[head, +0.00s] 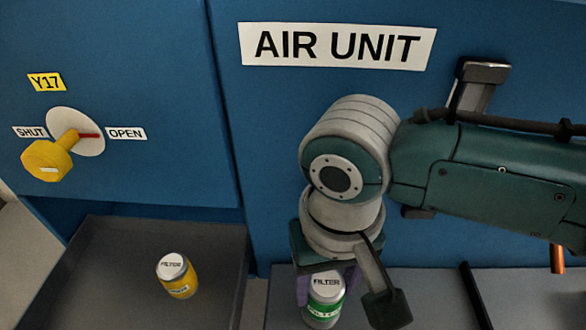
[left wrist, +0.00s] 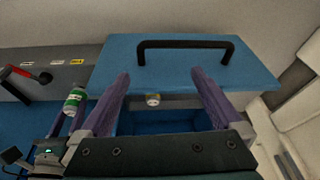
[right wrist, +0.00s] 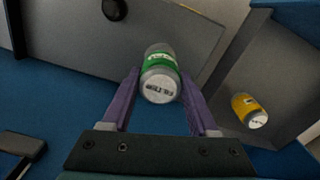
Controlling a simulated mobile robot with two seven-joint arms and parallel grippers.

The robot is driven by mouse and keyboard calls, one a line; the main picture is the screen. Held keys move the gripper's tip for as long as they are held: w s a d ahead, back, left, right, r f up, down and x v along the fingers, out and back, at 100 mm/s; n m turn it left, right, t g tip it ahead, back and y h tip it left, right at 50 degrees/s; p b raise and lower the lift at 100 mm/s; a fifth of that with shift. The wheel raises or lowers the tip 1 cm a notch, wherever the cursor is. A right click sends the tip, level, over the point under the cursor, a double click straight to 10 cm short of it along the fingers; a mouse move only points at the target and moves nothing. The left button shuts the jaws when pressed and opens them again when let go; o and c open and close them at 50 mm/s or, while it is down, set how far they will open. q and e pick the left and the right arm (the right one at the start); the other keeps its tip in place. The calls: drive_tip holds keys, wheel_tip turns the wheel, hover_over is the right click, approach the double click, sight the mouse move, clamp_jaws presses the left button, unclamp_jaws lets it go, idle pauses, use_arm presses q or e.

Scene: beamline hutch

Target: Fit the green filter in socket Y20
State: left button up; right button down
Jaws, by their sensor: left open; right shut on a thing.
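The green filter (head: 324,298) is a small can with a grey lid marked FILTER. My right gripper (head: 325,284) is shut on it, a purple finger on each side, and holds it lid up in front of the AIR UNIT panel. The right wrist view shows the filter (right wrist: 160,62) between the fingertips (right wrist: 158,76). In the left wrist view the filter (left wrist: 74,101) shows at the left. My left gripper (left wrist: 161,76) is open with nothing between its fingers; it is outside the head view. No label Y20 can be read in any view.
A yellow filter (head: 178,277) stands in a grey open tray (head: 105,250) at the lower left. Above is a yellow valve handle (head: 48,160) under label Y17, its red mark towards OPEN. A blue panel with a black handle (left wrist: 185,43) lies ahead of my left gripper.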

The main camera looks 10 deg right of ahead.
use_arm(q)
drive_tip(key=shift+a+f+b, duration=0.15)
drive_tip(key=shift+f+b, duration=0.2)
use_arm(e)
drive_tip(key=shift+f, duration=0.6)
use_arm(q)
drive_tip(key=shift+d, duration=0.2)
use_arm(e)
drive_tip(key=shift+c, duration=0.4)
unclamp_jaws()
use_arm(q)
drive_tip(key=shift+r, duration=0.15)
use_arm(e)
drive_tip(key=shift+r, duration=0.15)
wheel_tip(320, 180, up, 10)
drive_tip(key=p, duration=0.9)
drive_tip(key=shift+p, duration=0.35)
use_arm(q)
wheel_tip(320, 180, up, 9)
drive_tip(key=shift+a, duration=0.15)
drive_tip(key=shift+r, duration=0.1)
